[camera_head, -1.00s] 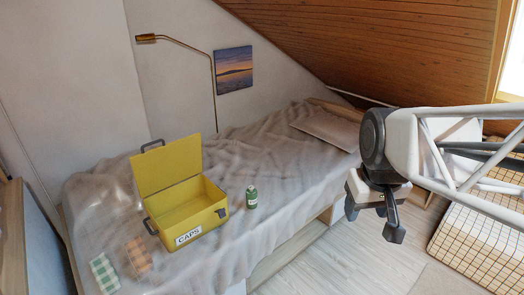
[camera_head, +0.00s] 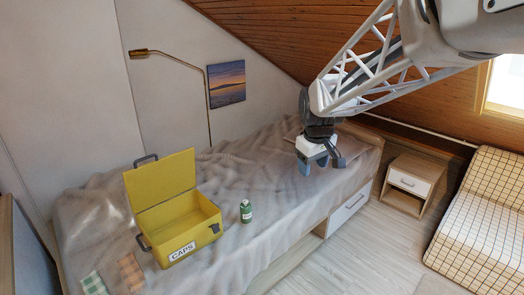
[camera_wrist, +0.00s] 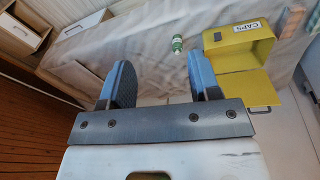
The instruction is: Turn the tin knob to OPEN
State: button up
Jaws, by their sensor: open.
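A yellow box (camera_head: 186,238) labelled CAPS stands on the bed with its lid (camera_head: 160,188) raised; it also shows in the wrist view (camera_wrist: 240,52). A small dark fitting (camera_head: 214,228) sits on its side; I cannot tell whether it is a knob, and no OPEN mark is readable. A small green bottle (camera_head: 246,212) stands upright right of the box and shows in the wrist view (camera_wrist: 177,44). My gripper (camera_head: 322,166) hangs above the bed, right of box and bottle and apart from both. Its two fingers (camera_wrist: 160,75) are spread and empty.
The bed (camera_head: 285,215) has a rumpled grey cover, clear between bottle and gripper. A green checked cloth (camera_head: 94,284) and an orange one (camera_head: 131,271) lie at the near end. A wall lamp (camera_head: 140,53), nightstand (camera_head: 414,184) and checked seat (camera_head: 478,225) stand around.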

jog(key=w+a+f+n, duration=0.1)
jog(key=w+a+f, duration=0.2)
jog(key=w, duration=0.3)
jog(key=w+a+f+n, duration=0.2)
jog(key=w, duration=0.4)
jog(key=n+g, duration=0.1)
jog(key=n, duration=0.7)
send_over(245, 201)
jog(key=f, duration=3.1)
jog(key=shift+s+d+f, duration=0.15)
jog(key=shift+s+f, duration=0.05)
jog(key=shift+s, duration=0.1)
jog(key=shift+w+f, duration=0.1)
jog(key=shift+f, duration=0.2)
jog(key=shift+f, duration=0.15)
jog(key=shift+w+f, duration=0.15)
jog(key=shift+f, duration=1.75)
jog(key=shift+w+f, duration=0.15)
jog(key=shift+f, duration=1.7)
jog(key=shift+c, duration=0.5)
